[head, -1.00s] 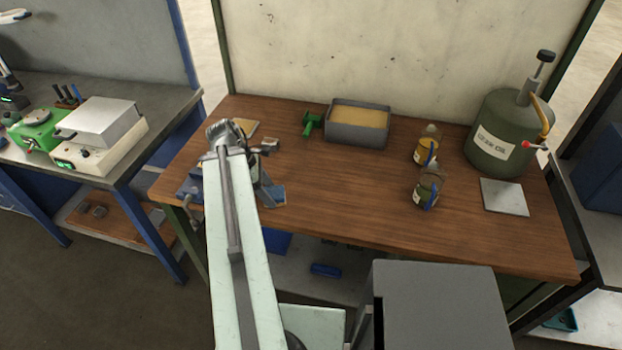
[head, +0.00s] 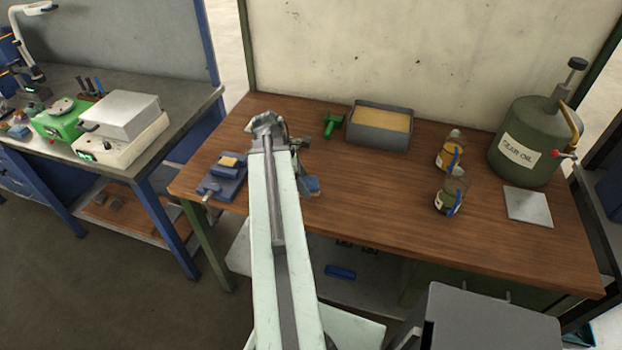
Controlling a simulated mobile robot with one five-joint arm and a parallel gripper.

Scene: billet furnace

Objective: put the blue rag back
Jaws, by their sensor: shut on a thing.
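The blue rag (head: 311,186) shows as a small blue patch just right of my forearm, over the left half of the wooden bench top (head: 390,215). My gripper (head: 304,168) points down there and is shut on the rag. My arm hides most of the jaws and part of the rag. I cannot tell whether the rag touches the bench top.
A blue vise (head: 222,185) stands at the bench's left end. Behind are a green tool (head: 331,124) and a grey tray (head: 380,140). The bench's front middle is clear.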

